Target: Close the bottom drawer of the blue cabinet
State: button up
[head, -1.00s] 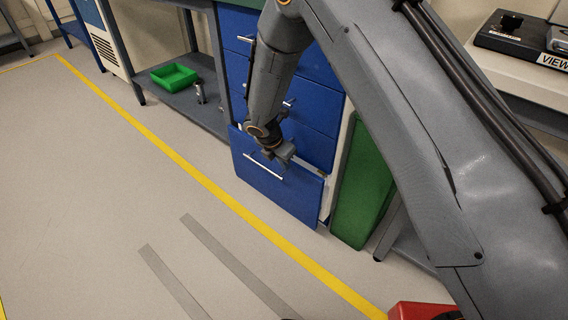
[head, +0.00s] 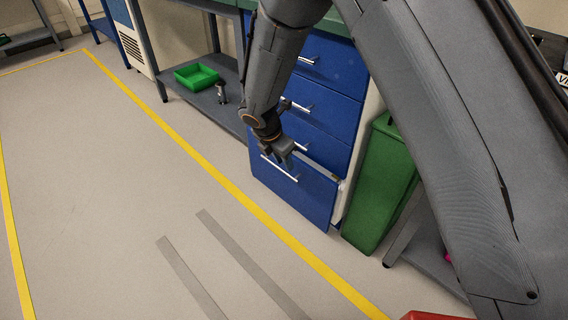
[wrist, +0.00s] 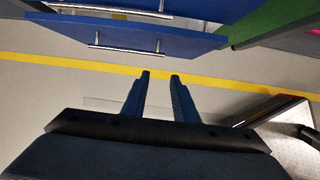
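The blue cabinet (head: 328,70) stands right of centre in the head view. Its bottom drawer (head: 300,199) is pulled out a little, with a strip of its top and side showing behind the front. A silver bar handle (head: 279,168) runs across that front. My gripper (head: 284,155) appears close to the upper part of the drawer front; I cannot tell whether it touches. In the wrist view my gripper (wrist: 161,75) has its two fingers apart, with floor between them. The lower blue front (wrist: 185,40) and its handle (wrist: 128,50) lie beyond the fingertips.
A green bin (head: 381,185) stands close to the cabinet's right side. A grey shelf at left holds a green tray (head: 196,77). A yellow line (head: 225,182) crosses the floor before the cabinet. A red object (head: 432,316) is at the bottom edge. The floor at left is clear.

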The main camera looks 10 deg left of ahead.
jog(key=a+f+m+y+b, duration=0.1)
jog(key=a+f+y+b, duration=0.15)
jog(key=f, duration=0.25)
jog(key=a+f+m+y+b, duration=0.1)
jog(key=f+b, duration=0.2)
jog(key=f, duration=0.2)
jog(key=m+t+y+b, duration=0.8)
jog(key=t+b, duration=0.1)
jog(key=b, duration=0.8)
send_near(276, 165)
jog(key=f+x, duration=0.1)
jog(key=x, duration=0.3)
jog(key=b+x, duration=0.1)
jog(key=x, duration=0.2)
jog(key=b+x, duration=0.2)
jog(key=x, duration=0.1)
jog(key=shift+w+r, duration=0.15)
jog(key=shift+r, duration=0.05)
grip_shut()
